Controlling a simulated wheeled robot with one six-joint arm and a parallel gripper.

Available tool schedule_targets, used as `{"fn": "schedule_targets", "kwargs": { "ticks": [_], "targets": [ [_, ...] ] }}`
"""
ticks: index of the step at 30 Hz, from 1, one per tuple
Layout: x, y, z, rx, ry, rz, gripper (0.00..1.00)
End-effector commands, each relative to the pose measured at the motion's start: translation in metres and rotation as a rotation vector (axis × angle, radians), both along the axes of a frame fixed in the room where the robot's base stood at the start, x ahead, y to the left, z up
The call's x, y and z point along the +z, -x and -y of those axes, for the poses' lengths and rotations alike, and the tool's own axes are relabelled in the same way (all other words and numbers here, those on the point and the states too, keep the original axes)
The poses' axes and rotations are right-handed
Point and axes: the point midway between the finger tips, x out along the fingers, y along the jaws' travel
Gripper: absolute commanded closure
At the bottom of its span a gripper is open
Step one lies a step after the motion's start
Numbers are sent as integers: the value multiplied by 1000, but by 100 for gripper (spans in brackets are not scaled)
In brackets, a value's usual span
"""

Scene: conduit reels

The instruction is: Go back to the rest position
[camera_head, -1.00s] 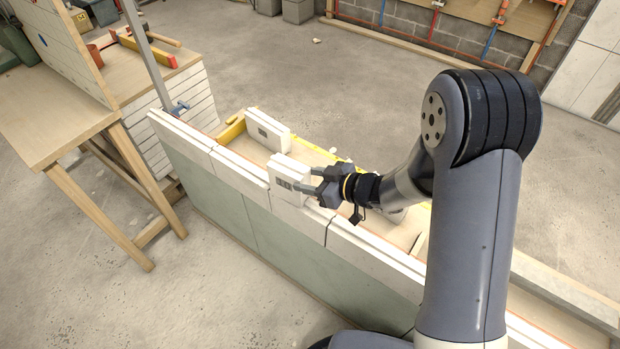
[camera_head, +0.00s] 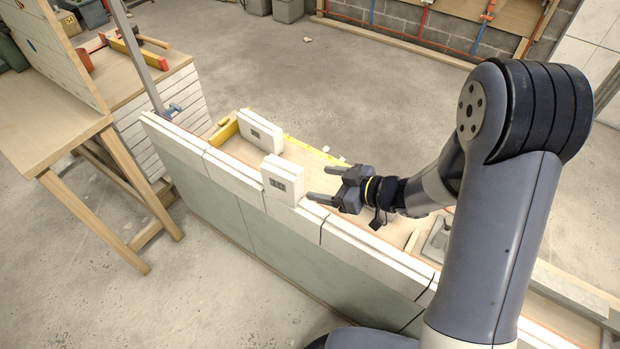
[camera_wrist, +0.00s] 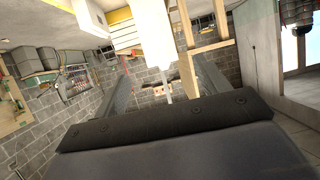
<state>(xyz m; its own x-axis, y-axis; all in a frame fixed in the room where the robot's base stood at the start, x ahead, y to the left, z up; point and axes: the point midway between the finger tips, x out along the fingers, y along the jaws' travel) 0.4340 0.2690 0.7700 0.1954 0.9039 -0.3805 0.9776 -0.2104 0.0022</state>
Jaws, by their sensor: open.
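My gripper (camera_head: 326,186) is open and empty in the head view, with its two fingers pointing left. It sits just right of a white block (camera_head: 284,181) with a grey marked face, with a gap between them. The block stands upright on the white top of the low wall. In the wrist view the two fingers of my gripper (camera_wrist: 160,92) are spread apart, and a white shape shows above and between them.
The low wall (camera_head: 215,210) runs diagonally below my arm. A second white block (camera_head: 260,130) stands behind, near a yellow level (camera_head: 225,132). A wooden bench (camera_head: 60,125) stands at the left. The concrete floor behind the wall is mostly clear.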

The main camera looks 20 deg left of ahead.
Motion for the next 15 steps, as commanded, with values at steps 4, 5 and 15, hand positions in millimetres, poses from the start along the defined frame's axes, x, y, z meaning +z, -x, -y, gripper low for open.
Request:
{"fn": "schedule_targets", "kwargs": {
  "ticks": [4, 5, 15],
  "targets": [
    [11, 4, 22, -3, -1, 1, 30],
    [12, 4, 25, -3, -1, 1, 30],
    [15, 8, 36, 1, -1, 0, 30]
  ]
}}
